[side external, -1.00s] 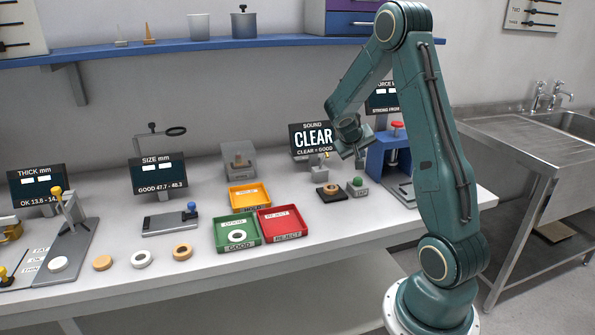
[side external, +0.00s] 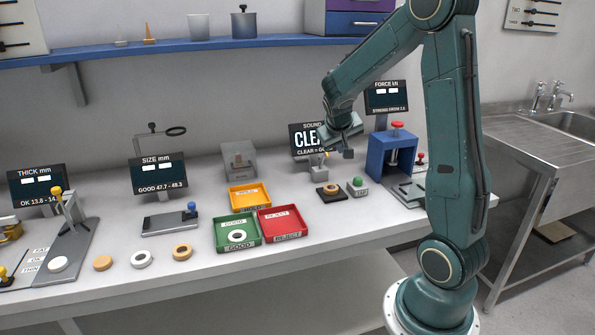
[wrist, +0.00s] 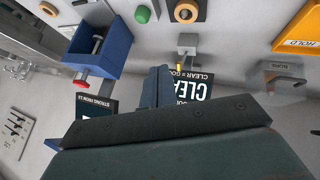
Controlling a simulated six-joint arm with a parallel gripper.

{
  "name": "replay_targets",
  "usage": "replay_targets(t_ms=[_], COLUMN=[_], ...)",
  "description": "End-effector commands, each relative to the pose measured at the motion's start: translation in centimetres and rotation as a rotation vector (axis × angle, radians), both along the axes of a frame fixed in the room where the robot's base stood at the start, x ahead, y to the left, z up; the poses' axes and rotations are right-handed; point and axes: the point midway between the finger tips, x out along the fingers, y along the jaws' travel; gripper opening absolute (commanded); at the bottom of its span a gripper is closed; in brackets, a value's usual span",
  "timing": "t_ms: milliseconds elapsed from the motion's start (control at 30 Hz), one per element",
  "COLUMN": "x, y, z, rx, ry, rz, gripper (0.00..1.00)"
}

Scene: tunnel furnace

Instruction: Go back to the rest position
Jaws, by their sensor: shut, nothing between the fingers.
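My gripper (side external: 347,154) hangs in the air above the right part of the bench, in front of the sound screen (side external: 309,136), partly covering its word CLEAR. Its fingers are shut with nothing held. In the wrist view the shut fingers (wrist: 157,90) show dark, with the sound screen (wrist: 195,92) behind them. My gripper is apart from the bench and everything on it.
The blue press (side external: 385,155) with a red knob stands right of my gripper. Below are a ring on a black pad (side external: 328,191) and a green button box (side external: 358,187). Green (side external: 224,243), red (side external: 270,232) and yellow (side external: 232,205) trays lie left. A blue shelf (side external: 100,56) runs above.

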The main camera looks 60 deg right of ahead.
Motion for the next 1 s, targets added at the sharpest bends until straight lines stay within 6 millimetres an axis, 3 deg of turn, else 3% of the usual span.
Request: replay_targets(t_ms=[233, 467, 767, 1000], x=[0.6, -0.5, -3.9, -7.9], y=[7.7, 14.5, 22.6, 28.0], z=[3.5, 5.9, 7.9, 8.6], rx=[0.096, 0.182, 0.282, 0.346], ry=[-0.064, -0.097, -0.111, -0.1], rz=[0.141, 0.283, 0.488, 0.664], gripper=[0.0, 0.0, 0.0, 0.0])
